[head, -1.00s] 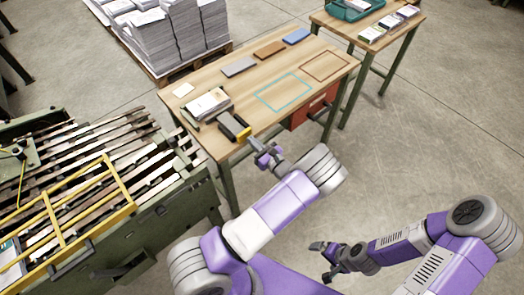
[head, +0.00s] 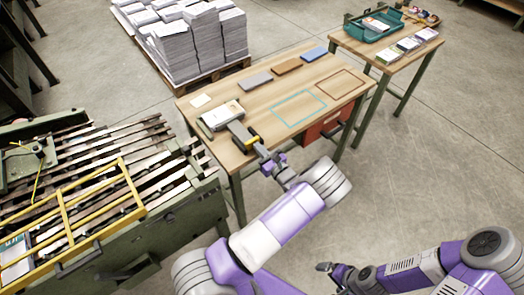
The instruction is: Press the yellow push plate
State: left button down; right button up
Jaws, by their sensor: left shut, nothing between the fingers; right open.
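The yellow push plate (head: 252,141) is a small yellow face on the front end of a dark device (head: 240,132) at the near edge of the wooden table. My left gripper (head: 262,152) is shut and empty, with its tips right at the plate's near side and partly covering it. I cannot tell whether they touch. A stack of printed sheets (head: 226,111) lies at the far end of the device. My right gripper (head: 325,268) is open and empty, low over the floor at the bottom, away from the table.
A green slatted machine (head: 100,190) stands left. A second table (head: 372,50) stands back right.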

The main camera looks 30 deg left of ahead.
pick_arm(q)
jog(key=shift+a+r, duration=0.2)
jog(key=shift+a, duration=0.15)
jog(key=p+v, duration=0.2)
jog(key=v, duration=1.2)
jog(key=shift+d+f+p, duration=0.2)
jog(key=shift+d+p, duration=0.1)
jog(key=shift+d, duration=0.05)
